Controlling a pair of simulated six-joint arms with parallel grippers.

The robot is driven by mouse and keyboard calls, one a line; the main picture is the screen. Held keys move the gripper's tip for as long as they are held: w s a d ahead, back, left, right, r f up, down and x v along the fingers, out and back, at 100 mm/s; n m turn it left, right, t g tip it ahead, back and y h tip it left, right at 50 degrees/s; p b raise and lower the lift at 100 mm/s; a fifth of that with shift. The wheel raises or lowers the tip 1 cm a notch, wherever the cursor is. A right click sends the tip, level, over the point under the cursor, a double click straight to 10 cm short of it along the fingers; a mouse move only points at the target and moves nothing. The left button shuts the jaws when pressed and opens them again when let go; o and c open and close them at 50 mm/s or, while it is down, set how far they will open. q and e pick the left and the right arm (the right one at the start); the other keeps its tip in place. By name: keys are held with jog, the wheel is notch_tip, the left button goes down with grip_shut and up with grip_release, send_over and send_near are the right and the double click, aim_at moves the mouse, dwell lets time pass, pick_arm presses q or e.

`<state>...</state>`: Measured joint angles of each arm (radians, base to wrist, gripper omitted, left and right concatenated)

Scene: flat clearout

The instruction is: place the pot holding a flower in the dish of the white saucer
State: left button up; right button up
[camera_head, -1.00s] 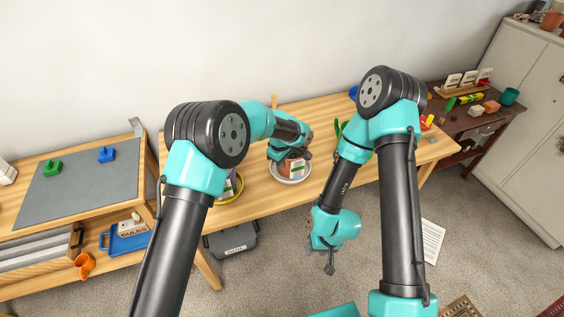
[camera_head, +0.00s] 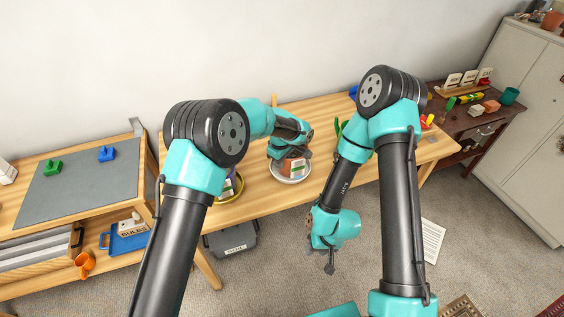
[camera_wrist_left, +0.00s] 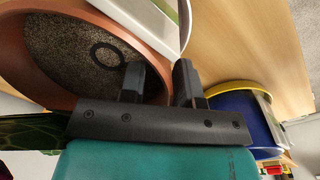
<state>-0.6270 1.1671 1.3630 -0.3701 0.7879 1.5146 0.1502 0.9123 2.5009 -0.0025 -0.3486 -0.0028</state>
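The terracotta pot (camera_head: 291,168) shows in the head view over the white saucer (camera_head: 290,179), within its rim. Whether its base touches the dish cannot be told. In the left wrist view the pot (camera_wrist_left: 60,85) shows dark soil with a black ring on it, and a pale label outside. Green leaf-like shapes show at lower left; no bloom can be made out. My left gripper (camera_head: 275,152) is at the pot's rim, one finger inside and one outside, closed in on the wall (camera_wrist_left: 162,78). My right gripper (camera_head: 329,264) hangs empty over the floor; its opening is unclear.
A yellow saucer (camera_head: 238,196) stands just left of the white one, partly behind my left arm. It holds a blue pot (camera_wrist_left: 237,107) in the left wrist view. The wooden table (camera_head: 255,200) is bare between saucers and front edge. A grey bin (camera_head: 233,240) is below.

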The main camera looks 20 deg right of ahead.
pick_arm(q)
notch_tip(320, 180, up, 12)
jog(key=shift+s+a+f, duration=0.2)
jog(key=shift+a+f, duration=0.05)
jog(key=shift+a, duration=0.05)
dwell(0.6)
